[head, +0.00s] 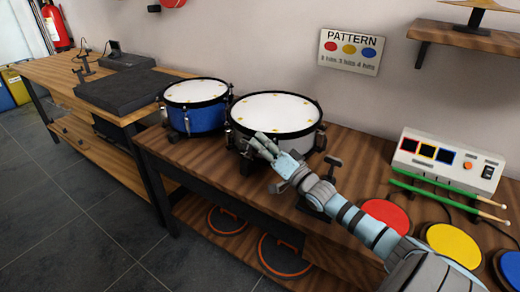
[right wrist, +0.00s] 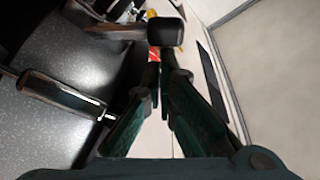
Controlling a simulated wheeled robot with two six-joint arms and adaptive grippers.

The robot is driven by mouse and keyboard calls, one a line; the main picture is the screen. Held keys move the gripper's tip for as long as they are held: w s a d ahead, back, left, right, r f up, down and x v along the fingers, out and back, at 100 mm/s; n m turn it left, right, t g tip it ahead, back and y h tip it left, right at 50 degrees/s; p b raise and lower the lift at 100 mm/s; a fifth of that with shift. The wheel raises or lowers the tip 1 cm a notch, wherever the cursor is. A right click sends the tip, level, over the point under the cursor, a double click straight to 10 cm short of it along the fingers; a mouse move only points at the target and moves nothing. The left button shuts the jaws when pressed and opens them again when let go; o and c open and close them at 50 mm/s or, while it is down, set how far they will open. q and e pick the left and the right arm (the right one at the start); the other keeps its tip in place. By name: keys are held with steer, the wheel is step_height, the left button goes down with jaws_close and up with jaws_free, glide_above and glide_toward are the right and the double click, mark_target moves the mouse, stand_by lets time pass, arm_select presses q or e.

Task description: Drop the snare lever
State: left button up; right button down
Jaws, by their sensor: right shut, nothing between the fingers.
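The snare drum (head: 276,112) with a white head and grey shell stands on the wooden table. My right gripper (head: 262,142) is at the near side of its rim, with its fingers together and empty. In the right wrist view the fingertips (right wrist: 162,66) are close to a dark block-ended part (right wrist: 164,33), beside a grey speckled shell (right wrist: 75,45). This part may be the snare lever; I cannot tell for sure, nor whether the fingers touch it. In the head view the gripper hides that part of the drum. My left gripper is not in view.
A blue drum (head: 196,107) stands close left of the snare. Right are a control box (head: 447,158), green drumsticks (head: 440,190) and red (head: 386,216) and yellow (head: 453,246) pads. A dark clamp-like stand (head: 328,172) is near my right wrist. A pattern sign (head: 350,52) hangs behind.

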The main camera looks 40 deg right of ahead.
mark_target(250, 147)
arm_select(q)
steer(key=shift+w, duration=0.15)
arm_select(e)
steer(key=shift+w+r, duration=0.15)
steer(key=shift+w, duration=0.05)
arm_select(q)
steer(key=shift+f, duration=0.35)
arm_select(e)
steer(key=shift+a+n, duration=0.15)
steer(key=shift+n, duration=0.15)
